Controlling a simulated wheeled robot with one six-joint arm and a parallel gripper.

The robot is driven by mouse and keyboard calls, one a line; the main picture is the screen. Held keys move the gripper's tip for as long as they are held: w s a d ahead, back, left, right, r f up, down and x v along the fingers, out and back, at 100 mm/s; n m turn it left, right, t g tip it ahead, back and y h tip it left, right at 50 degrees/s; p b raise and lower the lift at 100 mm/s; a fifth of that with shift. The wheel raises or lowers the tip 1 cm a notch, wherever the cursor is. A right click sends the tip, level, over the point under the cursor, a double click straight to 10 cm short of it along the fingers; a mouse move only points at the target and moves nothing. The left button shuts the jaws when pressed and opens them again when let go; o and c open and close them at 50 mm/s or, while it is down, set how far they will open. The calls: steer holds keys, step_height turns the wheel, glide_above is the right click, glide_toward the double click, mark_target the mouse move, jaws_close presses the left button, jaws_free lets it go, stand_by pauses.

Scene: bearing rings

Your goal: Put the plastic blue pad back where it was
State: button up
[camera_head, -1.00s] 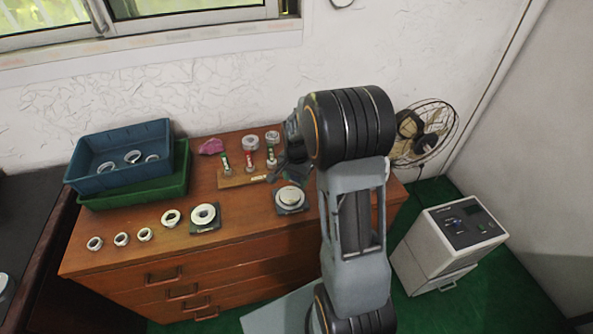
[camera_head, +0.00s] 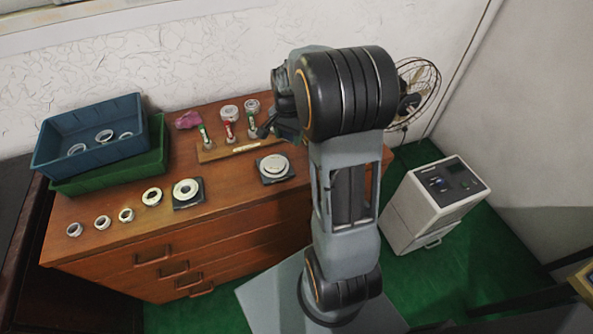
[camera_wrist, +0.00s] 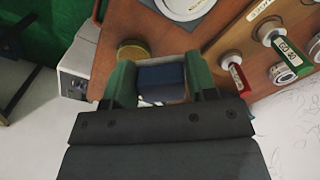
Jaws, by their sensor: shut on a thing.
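The blue pad (camera_wrist: 162,84) shows in the wrist view as a small dark blue block between my gripper's green fingers. My gripper (camera_wrist: 160,78) is shut on it. It is held over the brown wooden cabinet top (camera_wrist: 108,60); its exact height I cannot tell. In the head view my gripper (camera_head: 268,128) is at the right end of the wooden rack (camera_head: 222,153), mostly hidden by my arm, and the pad cannot be made out there.
A brass-coloured disc (camera_wrist: 134,50) is beside the left finger. The rack holds green- and red-handled gauges (camera_wrist: 285,55). A dark plate with a metal disc (camera_head: 274,167), several rings (camera_head: 103,222), a pink cloth (camera_head: 188,120) and stacked blue (camera_head: 45,165) and green crates (camera_head: 70,187) occupy the top.

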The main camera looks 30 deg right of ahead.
steer(key=s+n+b, duration=0.5)
steer(key=s+n, duration=0.8)
steer(key=n, duration=1.9)
glide_above(304, 166)
steer(key=f, duration=0.9)
steer(key=shift+s+a+f, duration=0.15)
steer(key=shift+s+f, duration=0.05)
steer(key=shift+s, duration=0.15)
steer(key=shift+w+f, duration=0.2)
steer(key=shift+f, duration=1.7)
